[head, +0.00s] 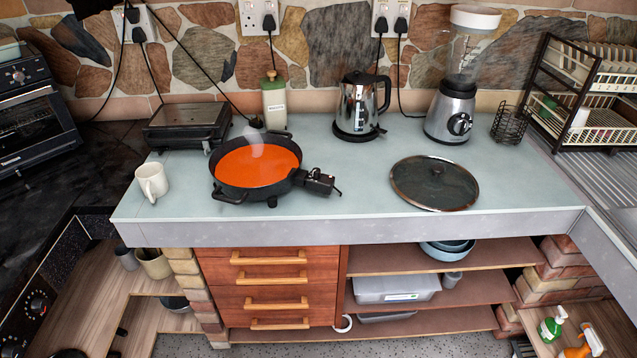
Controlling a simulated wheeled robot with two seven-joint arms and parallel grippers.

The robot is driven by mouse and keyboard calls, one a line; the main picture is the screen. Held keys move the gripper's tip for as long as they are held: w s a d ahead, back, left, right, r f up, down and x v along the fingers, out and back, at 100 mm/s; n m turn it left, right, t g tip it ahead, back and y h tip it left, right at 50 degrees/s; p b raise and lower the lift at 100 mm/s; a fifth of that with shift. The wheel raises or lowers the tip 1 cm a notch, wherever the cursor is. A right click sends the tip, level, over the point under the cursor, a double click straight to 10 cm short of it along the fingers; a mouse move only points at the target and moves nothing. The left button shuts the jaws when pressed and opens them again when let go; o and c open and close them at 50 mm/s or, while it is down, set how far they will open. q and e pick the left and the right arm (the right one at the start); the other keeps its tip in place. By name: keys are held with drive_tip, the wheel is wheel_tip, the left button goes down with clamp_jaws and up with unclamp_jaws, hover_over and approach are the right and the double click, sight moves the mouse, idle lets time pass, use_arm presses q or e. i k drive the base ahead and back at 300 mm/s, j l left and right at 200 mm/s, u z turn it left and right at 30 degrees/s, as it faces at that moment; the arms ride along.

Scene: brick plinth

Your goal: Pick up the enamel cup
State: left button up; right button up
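A white cup (153,181) stands upright on the pale blue-grey counter (350,205), near its left end and front edge. Neither of my grippers shows in the head view, and nothing touches the cup.
A black electric pan (230,192) of orange food stands right of the cup, with a grill (187,127) behind. A glass lid (434,183), kettle (357,106) and blender (452,112) are farther right.

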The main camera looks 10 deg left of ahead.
sight(152, 185)
drive_tip(key=u, duration=1.45)
